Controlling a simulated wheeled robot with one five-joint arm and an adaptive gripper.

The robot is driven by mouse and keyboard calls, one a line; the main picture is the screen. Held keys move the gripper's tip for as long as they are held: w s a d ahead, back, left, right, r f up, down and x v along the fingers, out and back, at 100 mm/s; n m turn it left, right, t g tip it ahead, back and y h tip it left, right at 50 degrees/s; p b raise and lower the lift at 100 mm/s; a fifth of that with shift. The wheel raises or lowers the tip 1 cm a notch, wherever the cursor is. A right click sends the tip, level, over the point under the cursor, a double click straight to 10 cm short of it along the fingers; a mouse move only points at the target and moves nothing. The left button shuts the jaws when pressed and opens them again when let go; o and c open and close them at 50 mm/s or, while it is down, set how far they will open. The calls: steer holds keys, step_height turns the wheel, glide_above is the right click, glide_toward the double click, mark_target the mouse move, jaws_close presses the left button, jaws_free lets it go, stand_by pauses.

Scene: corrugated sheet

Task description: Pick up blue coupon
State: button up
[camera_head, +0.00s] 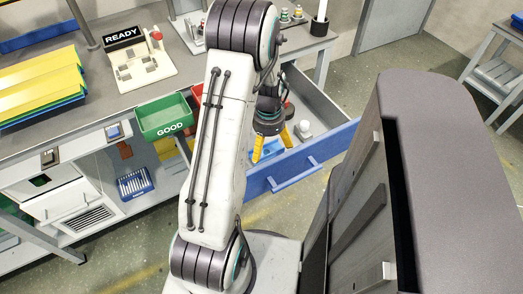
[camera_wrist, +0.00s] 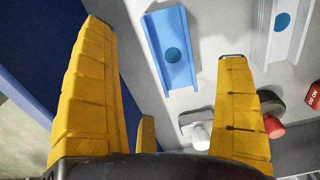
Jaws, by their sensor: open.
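The blue coupon, a short blue channel-shaped piece with a dark blue round dot (camera_wrist: 180,75), lies on the grey drawer floor in the wrist view. In the head view a blue piece (camera_head: 270,149) shows in the open drawer by my gripper's yellow fingers. My gripper (camera_wrist: 164,42) is open and empty; it also shows in the head view (camera_head: 272,150), pointing down into the drawer. In the wrist view the coupon appears between the two fingers, nearer the right one, with nothing gripped. The fingers' height above it is hard to tell.
The drawer has a blue front (camera_head: 300,166). A white channel piece with a blue dot (camera_wrist: 287,45), a white knobbed part (camera_wrist: 200,134), and a red part (camera_wrist: 273,127) lie near the right finger. A green "GOOD" bin (camera_head: 165,117) hangs left of my arm.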

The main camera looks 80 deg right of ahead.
mark_target(267, 154)
steer(key=shift+d+f+b, duration=0.15)
steer(key=shift+f+b, duration=0.05)
steer(key=shift+f, duration=1.35)
steer(key=shift+d+f+b, duration=0.1)
steer(key=shift+f+b, duration=0.1)
steer(key=shift+f, duration=1.3)
steer(key=c, duration=1.3)
steer(key=shift+r, duration=0.15)
